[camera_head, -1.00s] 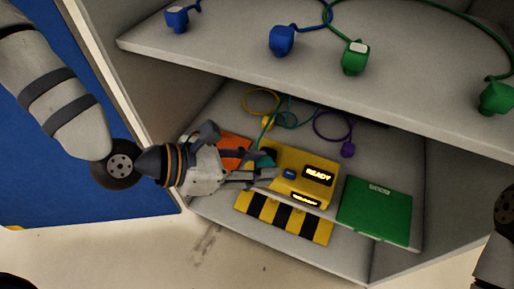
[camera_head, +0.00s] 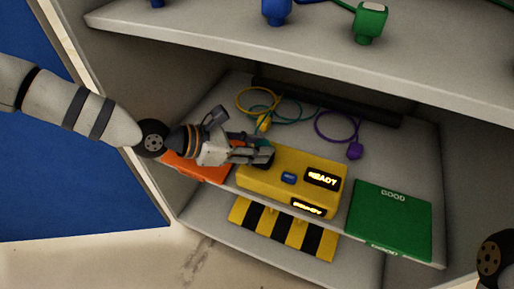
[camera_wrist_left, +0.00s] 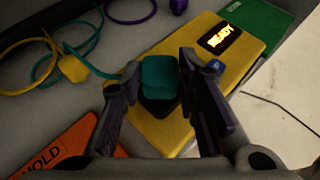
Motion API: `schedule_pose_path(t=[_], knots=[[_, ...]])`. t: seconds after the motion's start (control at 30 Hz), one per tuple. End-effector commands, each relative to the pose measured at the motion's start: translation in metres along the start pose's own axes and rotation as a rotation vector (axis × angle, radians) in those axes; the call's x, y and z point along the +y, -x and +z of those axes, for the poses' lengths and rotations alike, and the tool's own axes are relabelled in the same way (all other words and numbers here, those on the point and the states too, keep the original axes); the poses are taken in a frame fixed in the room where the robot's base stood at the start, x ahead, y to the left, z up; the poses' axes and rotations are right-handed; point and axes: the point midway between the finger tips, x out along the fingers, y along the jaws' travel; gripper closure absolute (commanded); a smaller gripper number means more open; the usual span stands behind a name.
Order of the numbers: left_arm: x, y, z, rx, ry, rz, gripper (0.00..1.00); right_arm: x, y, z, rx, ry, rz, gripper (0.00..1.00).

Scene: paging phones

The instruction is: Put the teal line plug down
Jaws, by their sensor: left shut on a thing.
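The teal line plug (camera_wrist_left: 158,78) sits between the fingers of my left gripper (camera_wrist_left: 165,85) in the left wrist view. In the head view my left gripper (camera_head: 262,152) is shut on it at the left end of the yellow box (camera_head: 318,178), and the plug is mostly hidden there. The box has a lit READY display (camera_head: 322,179) and a blue button (camera_head: 288,177). In the wrist view the plug overlaps the box top; I cannot tell whether they touch. A teal cord runs back from the plug. My right gripper is out of view.
An orange HOLD plate (camera_wrist_left: 62,148) lies left of the box and a green GOOD plate (camera_head: 392,220) right of it. Yellow (camera_head: 264,122) and purple (camera_head: 354,151) plugs lie behind with looped cords. The upper shelf (camera_head: 220,38) overhangs, carrying blue and green plugs.

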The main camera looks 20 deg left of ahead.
Motion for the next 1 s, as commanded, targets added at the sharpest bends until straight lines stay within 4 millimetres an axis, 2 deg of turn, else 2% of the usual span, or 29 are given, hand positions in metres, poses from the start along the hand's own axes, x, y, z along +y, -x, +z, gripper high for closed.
schedule_pose_path(t=[0.1,0.33,0.37,0.43,0.73,0.83,1.0], knots=[[0.000,0.001,0.003,-0.003,-0.002,0.000,1.00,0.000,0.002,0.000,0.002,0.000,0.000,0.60],[0.000,-0.002,-0.004,0.000,-0.003,0.000,1.00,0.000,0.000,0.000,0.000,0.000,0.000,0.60],[0.000,-0.002,-0.004,0.000,-0.003,0.000,0.66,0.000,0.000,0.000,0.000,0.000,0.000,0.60],[0.000,-0.002,-0.003,-0.001,-0.003,0.000,0.51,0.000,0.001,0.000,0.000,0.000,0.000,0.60],[0.000,-0.002,-0.002,-0.002,-0.002,0.000,0.51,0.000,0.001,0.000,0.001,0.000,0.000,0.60],[0.000,0.003,0.005,-0.005,-0.001,0.001,0.51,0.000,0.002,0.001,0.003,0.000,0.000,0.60],[0.002,0.041,0.006,-0.006,0.000,0.006,0.51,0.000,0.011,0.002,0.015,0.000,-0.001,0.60]])
